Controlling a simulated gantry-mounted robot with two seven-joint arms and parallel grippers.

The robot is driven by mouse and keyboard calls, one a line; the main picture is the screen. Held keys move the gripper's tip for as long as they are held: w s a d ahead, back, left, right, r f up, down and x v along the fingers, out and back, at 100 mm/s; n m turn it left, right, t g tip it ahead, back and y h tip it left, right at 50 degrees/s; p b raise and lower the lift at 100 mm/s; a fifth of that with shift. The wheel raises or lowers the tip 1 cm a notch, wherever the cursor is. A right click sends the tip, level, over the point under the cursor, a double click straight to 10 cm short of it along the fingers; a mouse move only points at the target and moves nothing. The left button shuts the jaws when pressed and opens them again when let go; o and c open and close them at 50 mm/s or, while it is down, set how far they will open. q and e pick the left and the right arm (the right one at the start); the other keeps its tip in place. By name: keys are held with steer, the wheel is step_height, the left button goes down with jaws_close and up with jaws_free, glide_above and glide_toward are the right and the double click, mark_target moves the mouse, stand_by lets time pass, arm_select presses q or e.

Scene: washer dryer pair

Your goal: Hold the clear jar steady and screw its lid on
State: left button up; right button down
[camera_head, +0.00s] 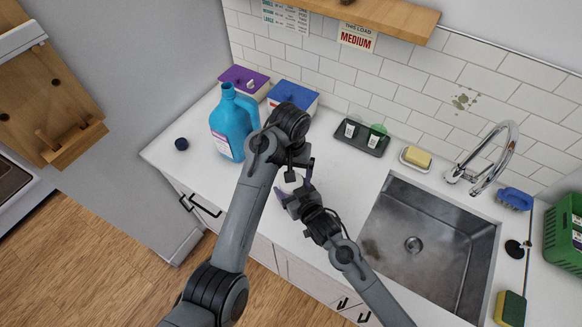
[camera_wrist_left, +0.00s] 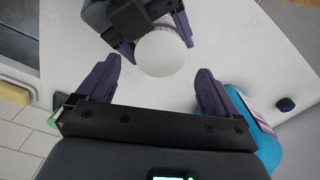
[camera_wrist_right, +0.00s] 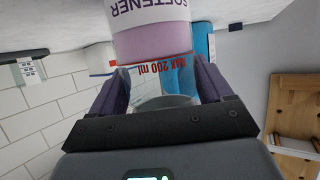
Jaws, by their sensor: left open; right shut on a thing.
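The clear jar (camera_wrist_right: 150,38) shows upside down in the right wrist view, with a white SOFTENER label, pinkish contents and a red fill mark. My right gripper (camera_head: 292,187) is shut on the clear jar, one finger on each side. In the left wrist view a smooth white disc (camera_wrist_left: 166,53), apparently the lid, sits between the right gripper's fingers. I cannot tell how it sits on the jar. My left gripper (camera_wrist_left: 158,88) is open and empty above, with the disc beyond its fingertips. In the head view the left arm hides most of the jar.
A blue jug (camera_head: 228,128) stands close to the left, with a dark cap (camera_head: 181,144) beside it. Purple-lidded (camera_head: 244,79) and blue-lidded (camera_head: 292,95) boxes and a dark tray (camera_head: 361,136) line the wall. The sink (camera_head: 430,225) opens at right. The counter's front left is clear.

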mark_target(291, 192)
arm_select(q)
steer(key=shift+a+r+n, duration=0.1)
steer(key=shift+n, duration=1)
arm_select(e)
steer(key=shift+d+f, duration=0.1)
steer(key=shift+f, duration=0.1)
arm_select(q)
steer(key=n, duration=0.1)
steer(key=r+n, duration=0.1)
steer(key=n, duration=0.1)
steer(key=shift+s+n, duration=0.1)
steer(key=shift+n, duration=0.2)
steer(key=r+n, duration=0.1)
steer(key=n, duration=0.1)
steer(key=shift+n, duration=0.4)
steer(key=shift+r+n, duration=0.35)
steer(key=shift+n, duration=0.05)
steer(key=shift+r, duration=0.3)
steer(key=shift+f, duration=0.15)
steer(key=shift+f, duration=3.9)
